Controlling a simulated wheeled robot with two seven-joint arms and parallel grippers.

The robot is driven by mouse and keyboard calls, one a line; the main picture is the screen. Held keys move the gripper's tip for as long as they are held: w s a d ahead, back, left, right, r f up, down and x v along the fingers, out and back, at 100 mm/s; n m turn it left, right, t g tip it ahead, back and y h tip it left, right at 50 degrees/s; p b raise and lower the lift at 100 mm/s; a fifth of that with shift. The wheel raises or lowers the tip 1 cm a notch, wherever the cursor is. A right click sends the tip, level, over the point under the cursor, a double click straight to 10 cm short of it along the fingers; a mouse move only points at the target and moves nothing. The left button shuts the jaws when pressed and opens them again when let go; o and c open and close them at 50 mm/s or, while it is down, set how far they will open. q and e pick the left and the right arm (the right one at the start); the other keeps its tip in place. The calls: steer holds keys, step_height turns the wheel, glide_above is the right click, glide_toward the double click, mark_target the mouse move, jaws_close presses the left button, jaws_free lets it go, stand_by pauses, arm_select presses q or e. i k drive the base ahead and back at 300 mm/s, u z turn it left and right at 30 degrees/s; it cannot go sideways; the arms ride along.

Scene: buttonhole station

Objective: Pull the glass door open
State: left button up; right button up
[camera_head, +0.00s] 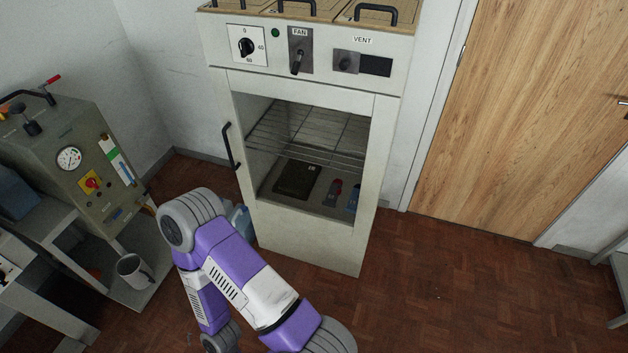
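The glass door (241,182) is in the front of a tall cream cabinet, below its control panel. It looks shut, with its pale frame flush against the cabinet. A black bar handle (230,147) stands upright on the door's left edge, and nothing touches it. Through the pane I see a wire rack, a dark flat box and small red and blue items inside. Neither gripper shows in the head view.
A panel with a dial, FAN lever and VENT slider (345,62) sits above the door. A wooden door (510,120) is right. The floor (450,280) at right is clear.

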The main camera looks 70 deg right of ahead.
mark_target(383, 109)
steer(key=z, duration=0.3)
steer(key=i, duration=0.4)
steer(key=z, duration=2.1)
steer(key=k, duration=0.95)
steer(key=u, duration=1.05)
steer(key=i, duration=1)
steer(key=z, duration=0.6)
steer(key=i, duration=0.65)
steer(key=z, duration=0.4)
